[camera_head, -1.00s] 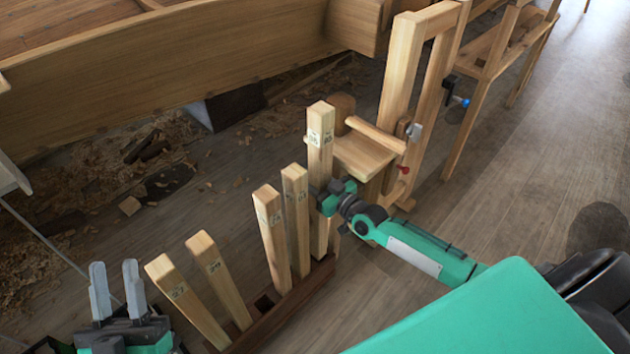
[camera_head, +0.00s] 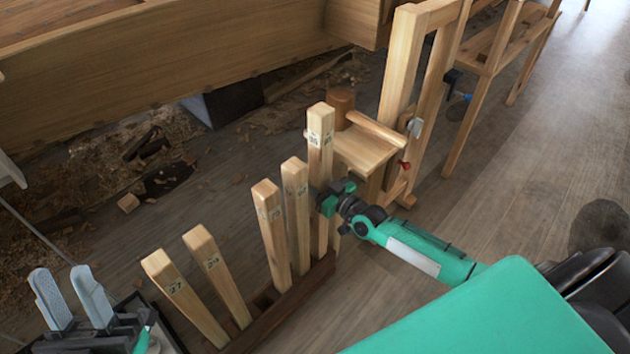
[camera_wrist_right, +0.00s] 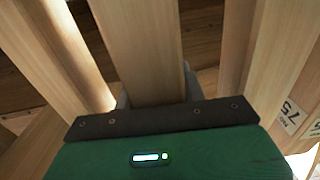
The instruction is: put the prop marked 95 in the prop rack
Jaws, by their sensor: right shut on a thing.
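The tallest prop (camera_head: 319,160), a pale square post with a label that looks like 95, stands nearly upright at the far end of the row. My right gripper (camera_head: 326,197) is shut on it partway down. In the right wrist view the held prop (camera_wrist_right: 140,50) passes between the fingers. The prop rack (camera_head: 268,325) is a low dark brown wooden holder. The held prop's foot is at the rack's far end, but I cannot tell whether it is seated. My left gripper (camera_head: 68,293) is open and empty at the lower left.
Several other props lean in the rack, including one marked 27 (camera_head: 185,298) and a nearby pair (camera_head: 271,235). A wooden bench with a frame (camera_head: 365,150) stands just behind the held prop. The planked hull (camera_head: 170,70) lies beyond.

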